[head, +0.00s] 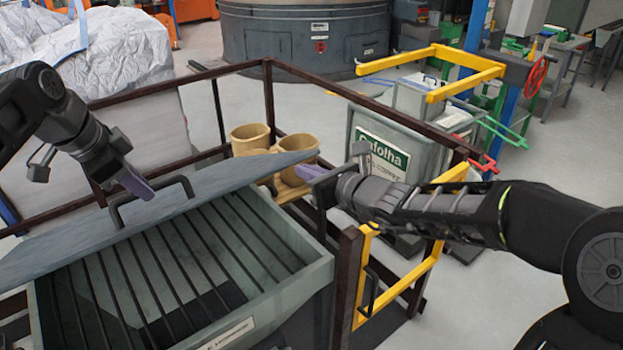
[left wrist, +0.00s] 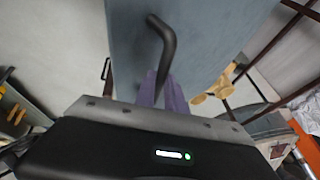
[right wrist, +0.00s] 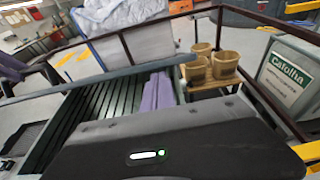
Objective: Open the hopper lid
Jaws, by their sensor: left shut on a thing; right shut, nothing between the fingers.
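The hopper lid (head: 60,245) is a grey-blue plate, tilted up above the hopper (head: 270,309), so the barred grate (head: 150,275) inside shows below it. The dark curved lid handle (head: 118,215) stands on the plate. My left gripper (head: 138,187) has purple fingers shut on the handle; in the left wrist view the handle (left wrist: 168,42) runs down to the fingertips. My right gripper (head: 312,172) is shut and empty, close to the lid's right end. In the right wrist view its fingers (right wrist: 158,92) are just under the lid's edge (right wrist: 100,78); I cannot tell if they touch.
Dark brown rails (head: 268,100) surround the hopper. Tan buckets (head: 250,138) stand behind the lid's right end. A yellow gate frame (head: 400,285) and a grey bin with a green sign (head: 381,155) are to the right, near my right arm. White sacks (head: 95,50) lie at the back left.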

